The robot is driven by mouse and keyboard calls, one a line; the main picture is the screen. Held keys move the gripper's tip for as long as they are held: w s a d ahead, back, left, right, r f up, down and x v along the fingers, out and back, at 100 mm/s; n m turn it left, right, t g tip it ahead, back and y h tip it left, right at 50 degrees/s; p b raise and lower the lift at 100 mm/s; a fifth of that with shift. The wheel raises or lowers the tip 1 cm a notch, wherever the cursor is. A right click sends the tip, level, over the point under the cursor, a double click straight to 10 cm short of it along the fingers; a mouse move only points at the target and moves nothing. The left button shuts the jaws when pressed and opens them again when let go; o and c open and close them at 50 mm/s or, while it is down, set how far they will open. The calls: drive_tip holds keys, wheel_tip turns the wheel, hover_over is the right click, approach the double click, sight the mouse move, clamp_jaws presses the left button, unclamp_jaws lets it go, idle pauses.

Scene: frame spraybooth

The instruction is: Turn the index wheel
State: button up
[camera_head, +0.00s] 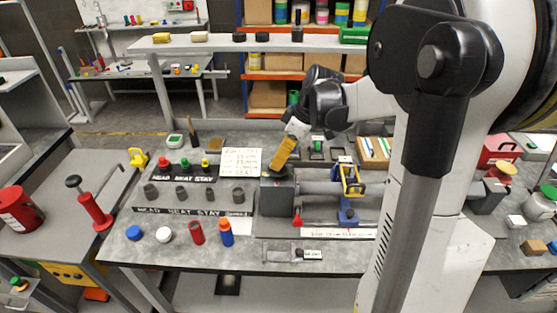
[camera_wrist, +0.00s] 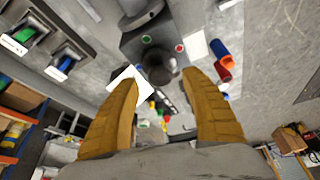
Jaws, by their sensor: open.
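A dark grey box-like fixture (camera_head: 277,197) stands on the workbench, with a horizontal shaft leaving its right side. In the wrist view the fixture (camera_wrist: 130,45) carries a dark round knob (camera_wrist: 158,68), which may be the index wheel; I cannot tell for sure. Green and red dots sit on the face beside it. My gripper (camera_head: 277,169) points down at the fixture's top left in the head view. In the wrist view its yellow fingers (camera_wrist: 161,76) are spread, with the knob in the gap between their tips. Contact cannot be told. Nothing is held.
A blue and yellow clamp (camera_head: 349,192) stands right of the fixture. A white sign (camera_head: 241,162) is close on its left. Small grey cups, red and blue bottles (camera_head: 226,233) and coloured caps cover the bench's left part. Shelves stand behind.

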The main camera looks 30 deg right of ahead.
drive_tip(key=v, duration=1)
